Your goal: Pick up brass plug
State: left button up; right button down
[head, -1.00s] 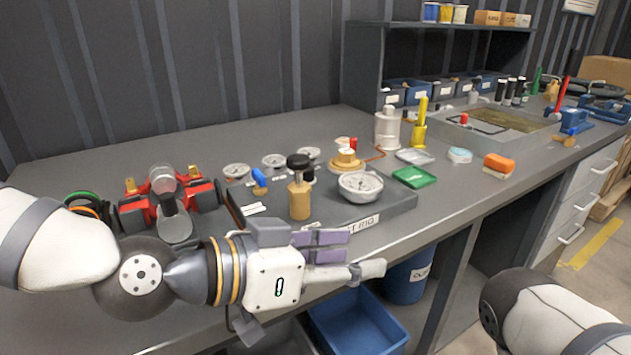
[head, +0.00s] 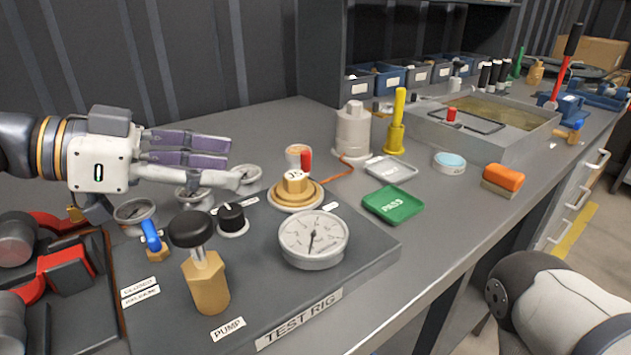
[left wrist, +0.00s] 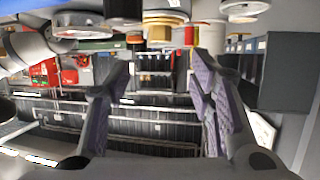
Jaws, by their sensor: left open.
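A brass plug with a hexagonal top (head: 295,184) sits upright on a round brass base on the test rig, right of centre. In the left wrist view a brass piece (left wrist: 166,17) shows at the top edge; I cannot tell for sure that it is the same plug. My left gripper (head: 236,162) is open and empty, left of the plug and above the back of the rig, its fingers pointing right. Its spread fingers (left wrist: 160,75) also show in the left wrist view, with nothing between them. My right gripper is out of view.
The test rig (head: 370,258) carries a pressure gauge (head: 313,240), a brass pump with black knob (head: 208,280), a blue-handled valve (head: 152,240) and small dials. A red-capped piece (head: 306,160) stands close behind the plug. A green PASS tray (head: 393,205) lies to the right.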

aim_at(293, 175)
pick_arm(q)
jog(key=x, duration=0.9)
jog(key=shift+w+f, duration=0.1)
jog(key=shift+f, duration=0.1)
jog(key=shift+a, duration=0.1)
grip_shut()
